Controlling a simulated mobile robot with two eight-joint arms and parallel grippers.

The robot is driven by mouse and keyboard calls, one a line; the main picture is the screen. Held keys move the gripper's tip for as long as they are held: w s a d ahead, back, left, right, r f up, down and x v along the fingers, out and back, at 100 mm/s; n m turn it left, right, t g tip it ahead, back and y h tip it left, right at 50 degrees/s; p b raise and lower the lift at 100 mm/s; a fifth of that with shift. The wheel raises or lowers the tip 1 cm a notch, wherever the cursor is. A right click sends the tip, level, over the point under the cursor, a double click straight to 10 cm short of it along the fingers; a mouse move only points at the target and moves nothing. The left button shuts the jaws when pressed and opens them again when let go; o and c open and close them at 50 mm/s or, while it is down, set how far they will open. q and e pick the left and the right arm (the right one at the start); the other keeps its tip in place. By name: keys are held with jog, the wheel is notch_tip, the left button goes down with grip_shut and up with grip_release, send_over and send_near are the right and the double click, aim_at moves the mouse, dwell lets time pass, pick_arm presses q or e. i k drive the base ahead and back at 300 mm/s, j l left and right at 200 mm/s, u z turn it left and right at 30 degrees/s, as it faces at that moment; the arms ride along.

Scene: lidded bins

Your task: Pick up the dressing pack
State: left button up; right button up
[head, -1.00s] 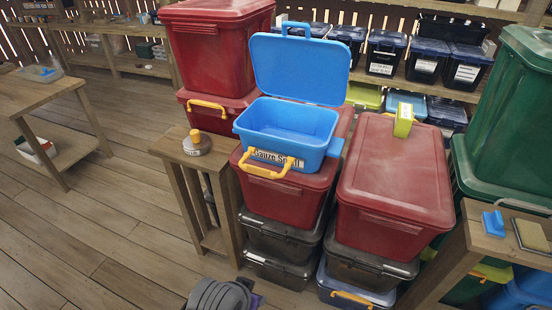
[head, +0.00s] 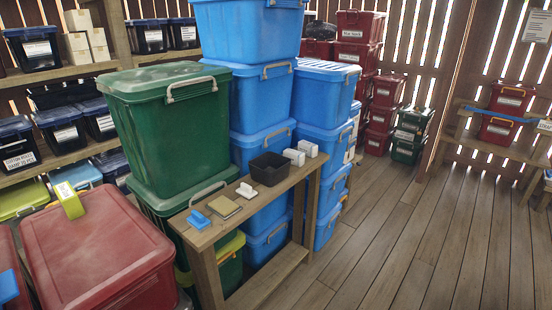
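I cannot tell for certain which item is the dressing pack. Two small white packs, a nearer one (head: 294,157) and a farther one (head: 308,149), sit at the far end of a narrow wooden table (head: 232,222). A small white item (head: 245,190), a tan pad (head: 224,207) and a blue item (head: 199,220) lie nearer on the same table. A yellow-green and white box (head: 69,200) stands on a closed red bin (head: 95,250) at the left. Neither of my grippers is in view.
An open black tray (head: 268,170) is on the wooden table. Stacked green bins (head: 165,120) and blue bins (head: 262,100) stand behind it. Shelves with dark bins (head: 62,125) are at the left. The plank floor (head: 400,240) at the right is clear.

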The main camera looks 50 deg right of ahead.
aim_at(310, 150)
jog(key=z, duration=1.45)
jog(key=i+j+z, duration=0.1)
jog(key=i+z, duration=0.15)
jog(key=i, duration=0.3)
jog(key=i+j+z, duration=0.25)
jog(key=i, duration=0.25)
jog(key=i+l+u, duration=0.2)
jog(key=u, duration=0.3)
jog(key=i+l+u, duration=0.15)
jog(key=l+u, duration=0.3)
jog(key=i+l+u, duration=0.1)
jog(key=l, duration=0.2)
jog(key=i+l+u, duration=0.15)
jog(key=l, duration=0.15)
jog(key=l+u, duration=0.1)
jog(key=l, duration=0.2)
jog(key=i+l, duration=0.1)
jog(key=l, duration=0.25)
jog(key=i+l, duration=0.1)
jog(key=l, duration=0.3)
jog(key=i+l+u, duration=0.1)
jog(key=l, duration=0.25)
